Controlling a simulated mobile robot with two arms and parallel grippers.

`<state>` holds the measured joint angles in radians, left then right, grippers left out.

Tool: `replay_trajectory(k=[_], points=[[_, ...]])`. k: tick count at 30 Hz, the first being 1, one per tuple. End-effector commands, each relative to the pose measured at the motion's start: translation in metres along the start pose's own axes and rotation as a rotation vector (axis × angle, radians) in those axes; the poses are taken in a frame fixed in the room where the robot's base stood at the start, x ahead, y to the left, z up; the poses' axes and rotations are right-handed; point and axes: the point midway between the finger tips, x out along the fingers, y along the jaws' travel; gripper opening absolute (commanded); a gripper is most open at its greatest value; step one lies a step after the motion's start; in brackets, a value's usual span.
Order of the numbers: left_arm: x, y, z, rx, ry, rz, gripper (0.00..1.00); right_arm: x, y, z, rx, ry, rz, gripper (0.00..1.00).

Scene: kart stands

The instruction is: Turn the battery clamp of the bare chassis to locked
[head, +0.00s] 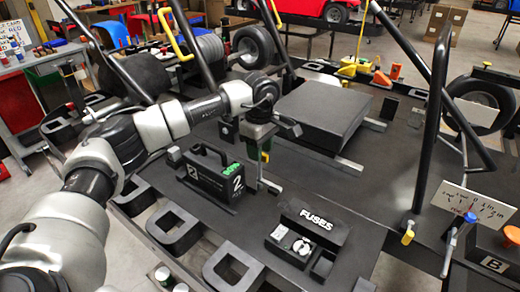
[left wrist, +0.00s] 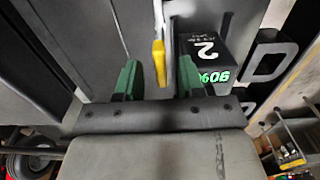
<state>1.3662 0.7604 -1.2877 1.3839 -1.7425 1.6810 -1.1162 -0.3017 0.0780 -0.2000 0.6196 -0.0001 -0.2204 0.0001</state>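The battery (head: 215,180), a black box with a handle, marked 2 and a green 90%, sits on the dark chassis floor (head: 350,215). It also shows in the left wrist view (left wrist: 205,52). The battery clamp's yellow lever (left wrist: 159,62) stands beside the battery, between the green fingers of my left gripper (left wrist: 158,82). Gaps show on both sides of the lever, so the gripper is open around it. In the head view my left gripper (head: 263,152) points down right of the battery and largely hides the clamp. My right gripper is not in view.
A fuse box (head: 309,236) lies in front, right of the battery. A black raised box (head: 322,106) stands behind the gripper. Black frame tubes (head: 432,120) rise at the right, near a blue-handled lever (head: 460,235) and a small yellow knob (head: 408,234).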

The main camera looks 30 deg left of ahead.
Motion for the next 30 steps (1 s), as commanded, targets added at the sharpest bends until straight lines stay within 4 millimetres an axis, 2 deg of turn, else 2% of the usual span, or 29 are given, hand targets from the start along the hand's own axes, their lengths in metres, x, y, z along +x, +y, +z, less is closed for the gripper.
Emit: replay_trajectory(k=[4, 12, 20, 30], points=[[0.0090, 0.0000, -0.0001, 0.000, 0.000, 0.001, 0.38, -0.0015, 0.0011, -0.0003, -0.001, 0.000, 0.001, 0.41], [0.0107, 0.0001, 0.0000, 0.000, 0.001, 0.001, 0.38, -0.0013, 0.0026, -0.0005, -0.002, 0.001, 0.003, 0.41], [0.0104, 0.0001, 0.0000, 0.000, 0.000, 0.001, 0.00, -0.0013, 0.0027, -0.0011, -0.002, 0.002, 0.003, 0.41], [0.0102, 0.0008, -0.0008, 0.004, 0.000, 0.001, 0.00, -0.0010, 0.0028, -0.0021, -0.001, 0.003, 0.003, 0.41]])
